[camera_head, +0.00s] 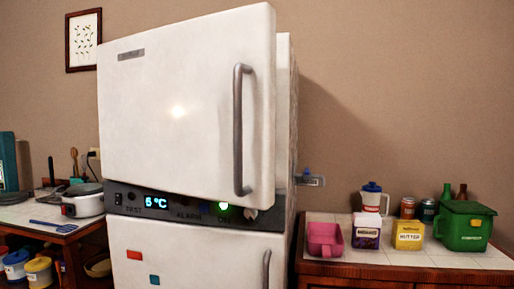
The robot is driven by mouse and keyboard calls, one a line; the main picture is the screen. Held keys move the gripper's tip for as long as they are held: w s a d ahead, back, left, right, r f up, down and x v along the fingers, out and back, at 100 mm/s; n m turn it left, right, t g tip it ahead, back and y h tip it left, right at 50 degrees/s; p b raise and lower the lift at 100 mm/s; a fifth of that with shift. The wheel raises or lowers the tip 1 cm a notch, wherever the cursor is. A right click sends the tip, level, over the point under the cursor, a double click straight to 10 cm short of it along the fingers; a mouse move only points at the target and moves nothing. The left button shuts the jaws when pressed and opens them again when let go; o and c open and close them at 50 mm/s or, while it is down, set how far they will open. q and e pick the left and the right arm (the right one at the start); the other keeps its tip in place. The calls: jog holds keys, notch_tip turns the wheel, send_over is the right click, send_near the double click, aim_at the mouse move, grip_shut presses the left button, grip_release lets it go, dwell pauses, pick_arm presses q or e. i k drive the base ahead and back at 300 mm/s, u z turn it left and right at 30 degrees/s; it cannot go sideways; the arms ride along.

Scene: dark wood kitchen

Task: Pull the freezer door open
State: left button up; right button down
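A white fridge-freezer stands in the middle of the head view. Its upper door (180,110) is white with a vertical grey bar handle (238,130) near its right edge. The upper door appears slightly ajar, its right edge standing out from the cabinet (287,110); the inside is hidden. The lower door (205,262) looks closed and has its own handle (266,270) at the right; its bottom is cut off. Between the doors is a dark control panel (180,207) with a lit "5 °C" display. Neither of my grippers is in view.
To the right, a tiled counter (340,256) holds a pink container (325,239), butter box (408,235), cups and a green bin (464,227). To the left, another counter (25,213) holds a white cooker (83,201). A framed picture (83,40) hangs behind.

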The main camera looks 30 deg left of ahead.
aim_at(187, 108)
jog(key=u, duration=1.25)
jog(key=i, duration=0.15)
jog(key=z, duration=0.15)
